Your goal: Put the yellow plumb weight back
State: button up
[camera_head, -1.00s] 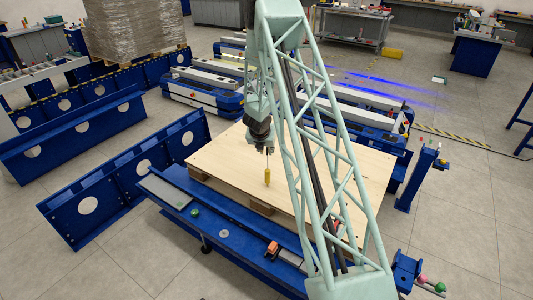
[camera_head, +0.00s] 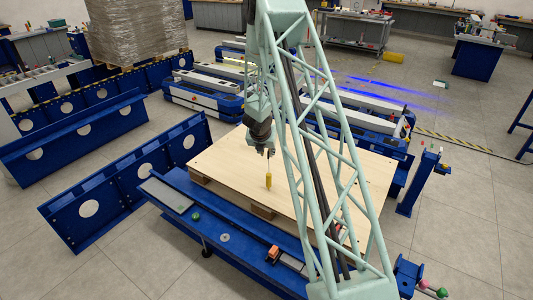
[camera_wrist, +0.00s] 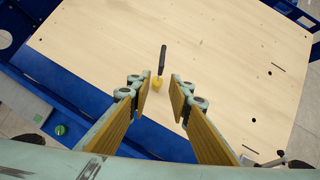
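The yellow plumb weight (camera_head: 268,181) is over the pale wooden board (camera_head: 225,160), near its front edge. In the wrist view its yellow part (camera_wrist: 157,87) shows just beyond my fingertips, with a thin dark part or shadow running up the picture from it; I cannot tell which. My gripper (camera_wrist: 160,97) is open, with one finger on each side of the weight's line. In the head view my gripper (camera_head: 265,152) points down just above the weight. A thin line shows between them, and I cannot tell whether the weight stands or hangs.
A blue rail (camera_head: 238,222) along the board's front carries a green knob (camera_head: 195,216), a grey disc (camera_head: 225,238) and an orange block (camera_head: 273,252). A blue post (camera_head: 420,180) stands to the right. Blue lift carts (camera_head: 205,90) lie behind the board. Most of the board is clear.

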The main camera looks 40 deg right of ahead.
jog(key=shift+r, duration=0.1)
jog(key=s+a+r+m+h, duration=0.15)
jog(key=r+m, duration=0.25)
jog(key=r, duration=0.8)
jog(key=s+a+r+m+h, duration=0.1)
jog(key=s+a+r+m, duration=0.15)
jog(key=r, duration=0.95)
jog(key=s+a+r+m, duration=0.4)
jog(key=s+a+r, duration=0.15)
jog(key=r, duration=0.25)
jog(key=s+a+r+m, duration=0.4)
jog(key=s+r, duration=0.2)
jog(key=r, duration=0.3)
jog(key=s+a+r+m+y, duration=0.1)
jog(key=s+a+r+m, duration=0.2)
jog(key=s+a, duration=0.4)
jog(key=s+a+r+m+y, duration=0.1)
jog(key=s+a+r+m, duration=0.25)
jog(key=s+a, duration=0.4)
jog(key=s+a+m+y, duration=0.5)
jog(key=s+a, duration=1.4)
jog(key=s, duration=0.4)
jog(key=shift+s+f, duration=0.2)
jog(key=shift+s, duration=0.2)
jog(key=shift+y, duration=0.25)
